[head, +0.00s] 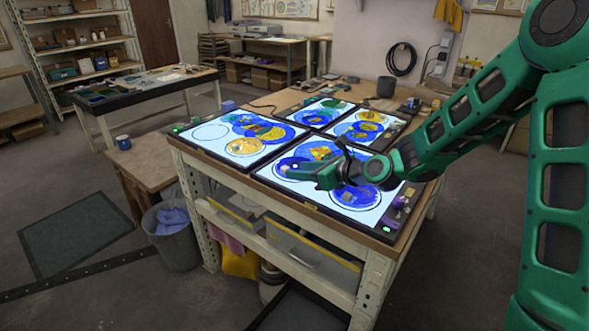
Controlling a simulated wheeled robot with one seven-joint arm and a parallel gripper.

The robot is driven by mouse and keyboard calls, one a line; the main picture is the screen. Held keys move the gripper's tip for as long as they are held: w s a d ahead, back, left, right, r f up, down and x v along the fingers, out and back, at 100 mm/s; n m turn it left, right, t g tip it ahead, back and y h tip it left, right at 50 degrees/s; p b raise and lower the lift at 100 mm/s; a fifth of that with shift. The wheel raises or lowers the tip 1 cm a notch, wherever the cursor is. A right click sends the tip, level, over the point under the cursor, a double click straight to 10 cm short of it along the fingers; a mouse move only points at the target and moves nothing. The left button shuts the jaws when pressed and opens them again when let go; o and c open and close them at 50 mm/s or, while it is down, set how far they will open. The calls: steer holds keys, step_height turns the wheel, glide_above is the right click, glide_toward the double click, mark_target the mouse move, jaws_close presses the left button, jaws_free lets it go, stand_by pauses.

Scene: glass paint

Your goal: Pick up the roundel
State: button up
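Several round painted glass roundels lie on lit panels on the workbench; I cannot tell which one the task means. On the front left panel (205,152), a yellow roundel (246,147) lies beside blue ones and an empty circle outline (210,132). On the front right panel (362,213) are a dark blue roundel (356,197) and other blue and yellow glass, partly hidden by my arm. My gripper (318,178) is low over this panel, near its left roundel. Whether it touches or holds anything, and its finger opening, cannot be made out.
Two smaller lit panels (323,104) with roundels lie behind. Small purple and yellow pieces (394,206) sit at the front right panel's right edge. A dark pot (386,87) stands at the back of the workbench. A grey bin (172,237) stands on the floor left of the workbench.

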mark_target(287, 168)
steer(key=shift+x, duration=2.7)
steer(key=shift+w+r, duration=0.15)
steer(key=shift+r, duration=0.1)
jaws_close()
